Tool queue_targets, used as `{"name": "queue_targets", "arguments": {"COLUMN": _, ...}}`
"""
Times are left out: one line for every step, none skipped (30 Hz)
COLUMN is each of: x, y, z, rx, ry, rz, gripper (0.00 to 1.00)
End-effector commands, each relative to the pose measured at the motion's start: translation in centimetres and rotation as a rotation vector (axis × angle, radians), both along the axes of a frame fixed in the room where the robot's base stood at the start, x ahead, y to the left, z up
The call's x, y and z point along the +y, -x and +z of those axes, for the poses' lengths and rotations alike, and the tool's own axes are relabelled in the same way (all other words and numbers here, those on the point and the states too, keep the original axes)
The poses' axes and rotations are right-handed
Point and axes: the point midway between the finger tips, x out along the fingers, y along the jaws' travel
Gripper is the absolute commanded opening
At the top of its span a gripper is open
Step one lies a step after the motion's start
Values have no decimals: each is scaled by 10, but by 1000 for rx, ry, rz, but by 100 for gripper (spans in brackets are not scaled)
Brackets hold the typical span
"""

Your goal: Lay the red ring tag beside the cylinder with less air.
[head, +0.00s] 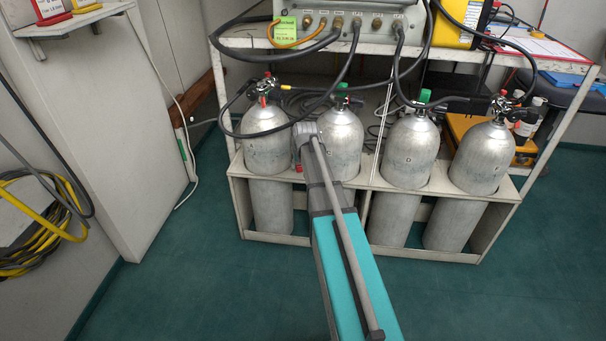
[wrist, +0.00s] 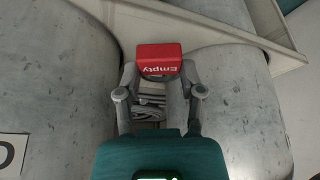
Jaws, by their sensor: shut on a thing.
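My gripper (wrist: 160,80) is shut on the red ring tag (wrist: 159,58), which reads "Empty". In the wrist view the tag is between two grey cylinders, near the pale rack rail. In the head view a bit of red from the tag (head: 298,168) shows between the leftmost cylinder (head: 267,150) and the second cylinder (head: 342,145); my arm hides most of the gripper. The third cylinder (head: 408,150) and the rightmost cylinder (head: 483,158) stand further right. No pressure reading is legible on any cylinder or on the air panel (head: 345,18).
The cylinders stand upright in a pale rack (head: 370,185) under a bench. Black hoses (head: 355,65) loop from the panel down to the valves. A yellow case (head: 458,24) is on the bench at the right. The green floor (head: 180,280) in front is clear.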

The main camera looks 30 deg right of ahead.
Motion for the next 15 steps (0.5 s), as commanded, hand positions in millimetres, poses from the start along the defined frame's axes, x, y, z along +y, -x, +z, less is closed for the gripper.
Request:
{"name": "queue_targets", "arguments": {"x": 0, "y": 0, "z": 0, "rx": 0, "ry": 0, "rz": 0, "gripper": 11}}
{"name": "queue_targets", "arguments": {"x": 0, "y": 0, "z": 0, "rx": 0, "ry": 0, "rz": 0, "gripper": 11}}
{"name": "queue_targets", "arguments": {"x": 0, "y": 0, "z": 0, "rx": 0, "ry": 0, "rz": 0, "gripper": 11}}
{"name": "queue_targets", "arguments": {"x": 0, "y": 0, "z": 0, "rx": 0, "ry": 0, "rz": 0, "gripper": 11}}
{"name": "queue_targets", "arguments": {"x": 0, "y": 0, "z": 0, "rx": 0, "ry": 0, "rz": 0, "gripper": 11}}
{"name": "queue_targets", "arguments": {"x": 0, "y": 0, "z": 0, "rx": 0, "ry": 0, "rz": 0, "gripper": 11}}
{"name": "queue_targets", "arguments": {"x": 0, "y": 0, "z": 0, "rx": 0, "ry": 0, "rz": 0, "gripper": 11}}
{"name": "queue_targets", "arguments": {"x": 0, "y": 0, "z": 0, "rx": 0, "ry": 0, "rz": 0, "gripper": 11}}
{"name": "queue_targets", "arguments": {"x": 0, "y": 0, "z": 0, "rx": 0, "ry": 0, "rz": 0, "gripper": 11}}
{"name": "queue_targets", "arguments": {"x": 0, "y": 0, "z": -1, "rx": 0, "ry": 0, "rz": 0, "gripper": 11}}
{"name": "queue_targets", "arguments": {"x": -1, "y": -1, "z": -1, "rx": 0, "ry": 0, "rz": -1, "gripper": 11}}
{"name": "queue_targets", "arguments": {"x": -1, "y": -2, "z": -3, "rx": 0, "ry": 0, "rz": -1, "gripper": 11}}
{"name": "queue_targets", "arguments": {"x": -1, "y": -3, "z": -4, "rx": 0, "ry": 0, "rz": -1, "gripper": 11}}
{"name": "queue_targets", "arguments": {"x": -2, "y": -4, "z": -6, "rx": 0, "ry": 0, "rz": -1, "gripper": 11}}
{"name": "queue_targets", "arguments": {"x": -2, "y": -6, "z": -9, "rx": 0, "ry": 0, "rz": -1, "gripper": 11}}
